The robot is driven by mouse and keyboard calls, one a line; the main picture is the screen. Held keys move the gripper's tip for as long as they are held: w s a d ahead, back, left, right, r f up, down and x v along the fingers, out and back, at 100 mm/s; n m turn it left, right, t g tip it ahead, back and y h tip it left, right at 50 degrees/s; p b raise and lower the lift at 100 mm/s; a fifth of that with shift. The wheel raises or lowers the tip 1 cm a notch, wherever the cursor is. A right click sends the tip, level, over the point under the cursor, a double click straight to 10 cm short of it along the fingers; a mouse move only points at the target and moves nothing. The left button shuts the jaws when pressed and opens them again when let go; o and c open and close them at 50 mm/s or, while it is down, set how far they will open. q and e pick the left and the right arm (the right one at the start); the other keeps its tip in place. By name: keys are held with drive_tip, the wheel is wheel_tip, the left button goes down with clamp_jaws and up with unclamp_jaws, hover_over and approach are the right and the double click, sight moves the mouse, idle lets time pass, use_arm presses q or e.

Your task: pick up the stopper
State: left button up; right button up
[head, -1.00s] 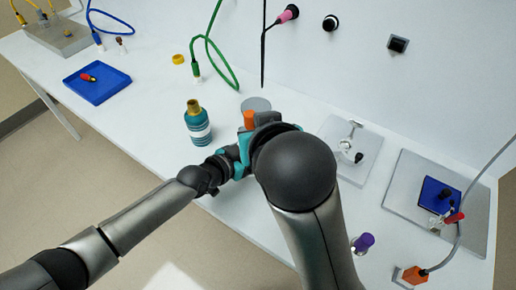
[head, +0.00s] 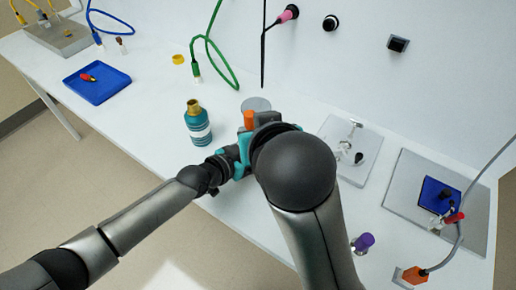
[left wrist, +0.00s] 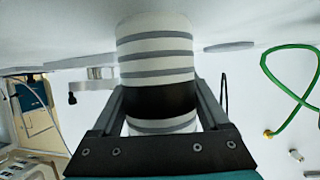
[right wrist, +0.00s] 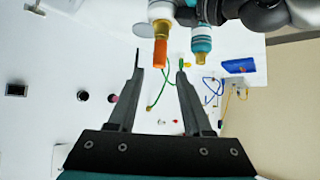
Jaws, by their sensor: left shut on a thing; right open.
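The orange stopper (right wrist: 160,53) sits in the yellow neck of a white bottle in the right wrist view. It also shows in the head view (head: 248,119). My left gripper (left wrist: 160,96) is shut around the bottle (left wrist: 157,65), which has grey stripes and a black band in the left wrist view. My right gripper (right wrist: 160,66) is open and empty. The stopper appears between its fingertips in the right wrist view; I see no contact and cannot tell the distance. In the head view my right arm hides most of both grippers and the bottle.
A teal bottle (head: 198,127) stands close to the left of the grippers. A grey disc (head: 256,104) lies behind them. A grey plate (head: 350,150) with fittings and a purple-capped item (head: 363,243) are to the right. A blue tray (head: 97,84) lies far left.

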drive_tip(key=shift+o, duration=1.4)
drive_tip(key=shift+w+a+r+n, duration=0.1)
drive_tip(key=shift+a+n, duration=0.15)
drive_tip(key=shift+n, duration=0.05)
drive_tip(key=w+a+r+n+y, duration=0.1)
drive_tip(key=a+r+n+y, duration=0.15)
drive_tip(key=a+n, duration=0.7)
drive_tip(key=n+g+h, duration=0.3)
drive_tip(key=n+g, duration=0.2)
drive_tip(key=n, duration=2.1)
approach(250, 116)
drive_tip(key=shift+x, duration=5.95)
